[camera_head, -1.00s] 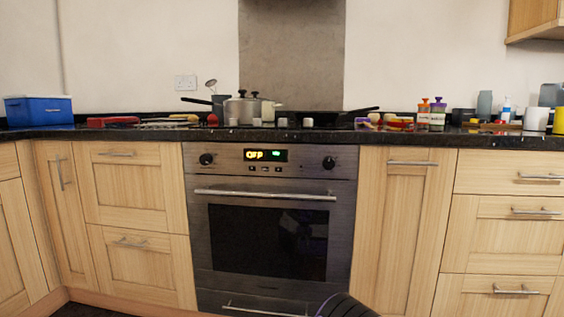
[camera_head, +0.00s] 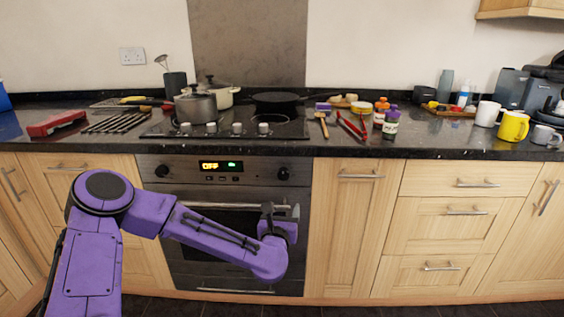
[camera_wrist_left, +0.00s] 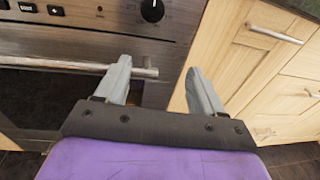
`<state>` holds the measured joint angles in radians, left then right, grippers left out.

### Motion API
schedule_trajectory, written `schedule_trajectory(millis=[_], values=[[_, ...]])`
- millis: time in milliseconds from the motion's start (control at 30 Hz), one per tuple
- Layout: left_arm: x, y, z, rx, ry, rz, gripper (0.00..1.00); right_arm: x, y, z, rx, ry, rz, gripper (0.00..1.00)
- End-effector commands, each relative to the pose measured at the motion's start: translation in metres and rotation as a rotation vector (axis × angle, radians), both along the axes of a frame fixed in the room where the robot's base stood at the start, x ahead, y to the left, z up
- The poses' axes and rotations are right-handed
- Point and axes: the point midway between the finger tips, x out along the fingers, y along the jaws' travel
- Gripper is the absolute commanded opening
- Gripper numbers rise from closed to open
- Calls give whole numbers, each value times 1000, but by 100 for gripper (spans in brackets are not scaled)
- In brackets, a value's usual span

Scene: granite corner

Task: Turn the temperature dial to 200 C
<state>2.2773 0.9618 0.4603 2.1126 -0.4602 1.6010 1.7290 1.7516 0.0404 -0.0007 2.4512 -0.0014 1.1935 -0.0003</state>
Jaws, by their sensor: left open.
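The oven has two round black dials on its steel panel. I cannot read the markings around the dials. My left gripper (camera_head: 281,208) is in front of the oven door, below the right dial. The right dial (camera_wrist_left: 152,9) shows there at the top edge, beyond the fingers. My right gripper is not in view.
The oven door handle (camera_head: 222,206) runs across below the panel, close to the left gripper; its end (camera_wrist_left: 146,72) shows by the left finger. Pots (camera_head: 196,105) and a black pan (camera_head: 279,102) stand on the hob. A cupboard door (camera_head: 358,220) is right of the oven.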

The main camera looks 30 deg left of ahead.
Motion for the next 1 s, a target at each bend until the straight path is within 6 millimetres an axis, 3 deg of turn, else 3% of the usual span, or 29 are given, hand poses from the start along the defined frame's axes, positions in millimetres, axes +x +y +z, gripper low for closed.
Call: schedule_trajectory(millis=[33,133,267,600,767,1000], values=[[2,11,27,-63,-63,32,68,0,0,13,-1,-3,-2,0],[6,21,42,-129,-128,61,68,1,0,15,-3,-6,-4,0],[23,30,41,-134,-136,62,68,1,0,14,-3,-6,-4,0],[86,62,39,-131,-130,59,68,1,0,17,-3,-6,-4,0],[97,68,39,-133,-130,58,68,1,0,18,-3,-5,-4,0],[98,68,39,-133,-129,56,68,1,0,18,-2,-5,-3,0]])
